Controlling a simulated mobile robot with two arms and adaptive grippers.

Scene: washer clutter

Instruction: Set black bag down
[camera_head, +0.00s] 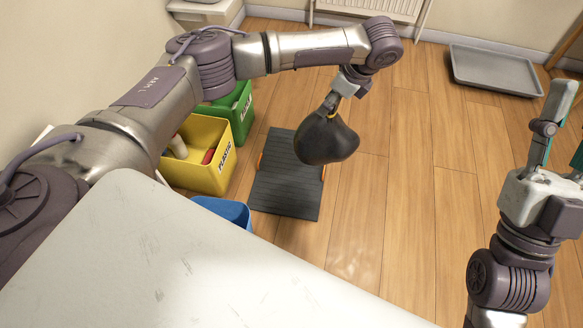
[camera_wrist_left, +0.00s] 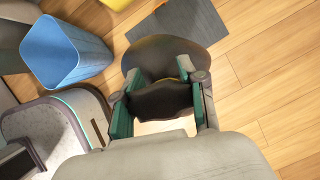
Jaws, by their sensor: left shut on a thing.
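The black bag (camera_head: 325,140) hangs in the air from my left gripper (camera_head: 335,98), which is shut on its gathered top with a bit of yellow at the neck. In the head view the bag covers part of a dark ribbed mat or board (camera_head: 287,192) on the floor; how high it hangs is hard to tell. In the left wrist view the bag (camera_wrist_left: 160,58) fills the space between and beyond the finger pads. My right gripper (camera_head: 552,135) is at the right edge of the head view, its fingers pointing up, partly cut off by the frame.
Left of the mat stand a yellow bin (camera_head: 205,165) holding items, a green bin (camera_head: 236,112) and a blue bin (camera_head: 226,210). A grey tray (camera_head: 497,70) lies on the floor at the back right, near a radiator (camera_head: 375,8). The wooden floor right of the mat is clear.

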